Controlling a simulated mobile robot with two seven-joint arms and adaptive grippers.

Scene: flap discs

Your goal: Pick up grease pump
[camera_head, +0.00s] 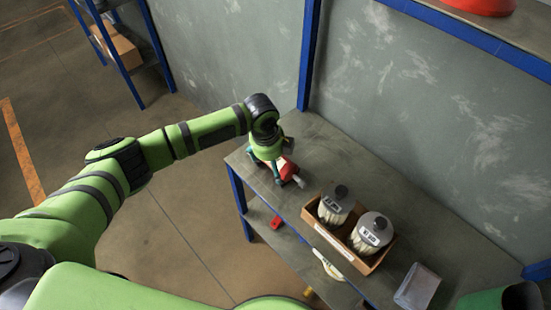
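A red object with a grey end, which looks like the grease pump (289,171), lies on the shelf top near its left end. My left gripper (264,164) is right over and beside it, pointing down, and hides part of it. Teal finger parts show on either side below the wrist. The view is too small to tell whether the fingers touch or grip the red object. My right gripper is not in view.
An open cardboard box (345,250) with two grey-capped flap disc items stands right of the red object. A clear-grey block (417,287) lies farther right. A blue post (309,60) rises behind the shelf top (325,150). Small items lie on the lower shelf.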

